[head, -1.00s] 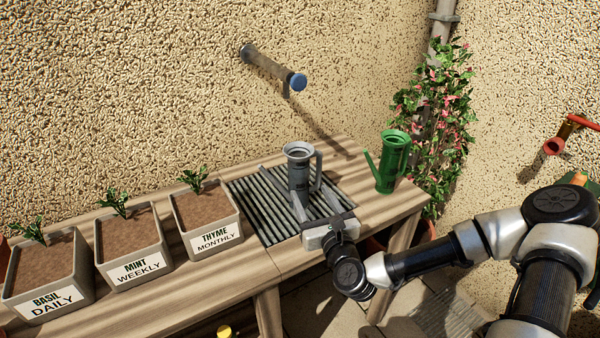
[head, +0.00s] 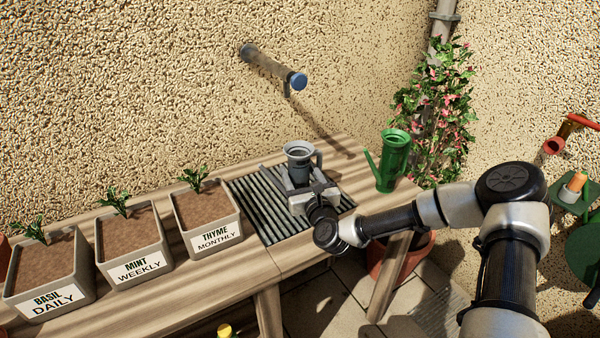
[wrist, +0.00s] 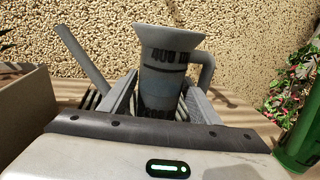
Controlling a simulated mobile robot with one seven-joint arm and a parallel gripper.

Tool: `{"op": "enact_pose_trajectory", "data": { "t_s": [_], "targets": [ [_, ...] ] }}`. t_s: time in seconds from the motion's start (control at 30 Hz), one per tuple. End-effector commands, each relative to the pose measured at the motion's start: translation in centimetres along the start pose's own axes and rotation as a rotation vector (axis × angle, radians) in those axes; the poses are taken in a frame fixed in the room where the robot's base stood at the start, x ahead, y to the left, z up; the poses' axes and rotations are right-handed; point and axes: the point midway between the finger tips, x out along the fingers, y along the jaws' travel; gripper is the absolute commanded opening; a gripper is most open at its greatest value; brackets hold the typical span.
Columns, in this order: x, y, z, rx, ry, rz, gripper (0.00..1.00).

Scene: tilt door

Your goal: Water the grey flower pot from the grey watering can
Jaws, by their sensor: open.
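The grey watering can (head: 299,153) stands upright on the slatted grate, its spout to the left and its handle to the right. The wrist view also shows the can (wrist: 165,72), with "400 m" legible on its body. My gripper (head: 299,180) is open, low around the can, with one finger on each side; contact is not clear. The wrist view shows its two fingers (wrist: 160,98) flanking the can. Three grey-beige pots with seedlings stand left on the bench: Basil daily (head: 48,302), Mint weekly (head: 138,270) and Thyme monthly (head: 214,236).
A green watering can (head: 394,165) stands right of the grate (head: 258,208) on the wooden bench (head: 285,252). A wall pipe with a blue cap (head: 298,81) juts out above. A flowering climber (head: 440,110) grows at the right corner. A red tap-like fitting (head: 555,145) is farther right.

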Motion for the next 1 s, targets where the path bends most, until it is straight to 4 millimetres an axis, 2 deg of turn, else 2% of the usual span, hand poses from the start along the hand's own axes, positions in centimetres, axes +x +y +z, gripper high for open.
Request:
{"op": "enact_pose_trajectory", "data": {
  "t_s": [0.2, 0.47, 0.67, 1.0],
  "targets": [
    [0.0, 0.0, 0.0, 0.0, 0.0, 0.0, 0.55],
    [0.0, 0.0, 0.0, -0.001, 0.0, 0.0, 0.11],
    [0.0, 0.0, 0.6, -0.001, -0.003, 0.0, 0.1],
    [0.0, 0.0, 3.2, -0.001, -0.004, 0.0, 0.1]
  ]
}}
